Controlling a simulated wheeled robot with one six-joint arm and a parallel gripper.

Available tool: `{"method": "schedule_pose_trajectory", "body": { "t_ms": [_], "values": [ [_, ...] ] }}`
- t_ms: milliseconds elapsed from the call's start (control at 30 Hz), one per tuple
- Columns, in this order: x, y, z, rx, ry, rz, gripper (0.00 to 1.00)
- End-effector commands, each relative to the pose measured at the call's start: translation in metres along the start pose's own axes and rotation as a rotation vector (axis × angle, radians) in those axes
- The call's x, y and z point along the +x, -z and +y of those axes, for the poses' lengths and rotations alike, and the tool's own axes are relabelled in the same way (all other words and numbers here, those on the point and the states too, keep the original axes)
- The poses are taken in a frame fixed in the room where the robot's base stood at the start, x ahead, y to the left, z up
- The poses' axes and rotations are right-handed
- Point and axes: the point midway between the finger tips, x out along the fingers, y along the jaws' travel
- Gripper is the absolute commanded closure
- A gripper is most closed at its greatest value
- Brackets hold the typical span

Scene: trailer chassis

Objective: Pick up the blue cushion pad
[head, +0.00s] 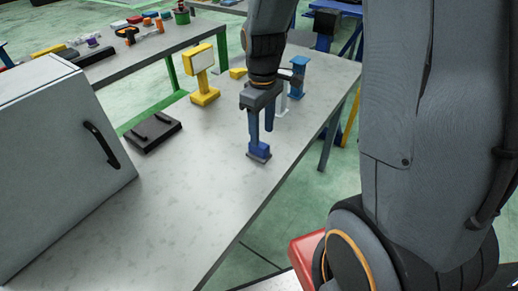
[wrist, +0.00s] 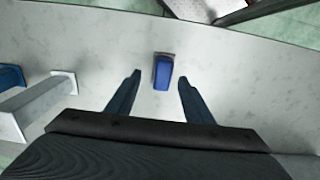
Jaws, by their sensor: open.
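The blue cushion pad (head: 259,149) stands on the grey table near its right edge, on a small dark base. In the wrist view, the pad (wrist: 163,73) shows as a rounded blue block between and a little beyond the two fingertips. My gripper (head: 261,128) is open and points down just above the pad in the head view. In the wrist view, the gripper (wrist: 160,78) has its two dark blue fingers apart, one to each side of the pad, with visible gaps. Whether the fingertips are level with the pad is hard to tell.
A white post (head: 282,100) and a blue post (head: 299,76) stand close behind my gripper. A yellow stand (head: 205,88) and a black tray (head: 152,133) lie to the left. A grey cabinet (head: 60,160) fills the left side. The table front is clear.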

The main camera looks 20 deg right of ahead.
Motion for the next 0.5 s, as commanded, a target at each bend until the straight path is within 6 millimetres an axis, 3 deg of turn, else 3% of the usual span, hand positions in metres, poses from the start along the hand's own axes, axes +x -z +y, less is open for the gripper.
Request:
{"method": "schedule_pose_trajectory", "body": {
  "t_ms": [500],
  "values": [
    [0.049, 0.006, -0.007, 0.0, 0.001, -0.002, 0.53]
  ]
}}
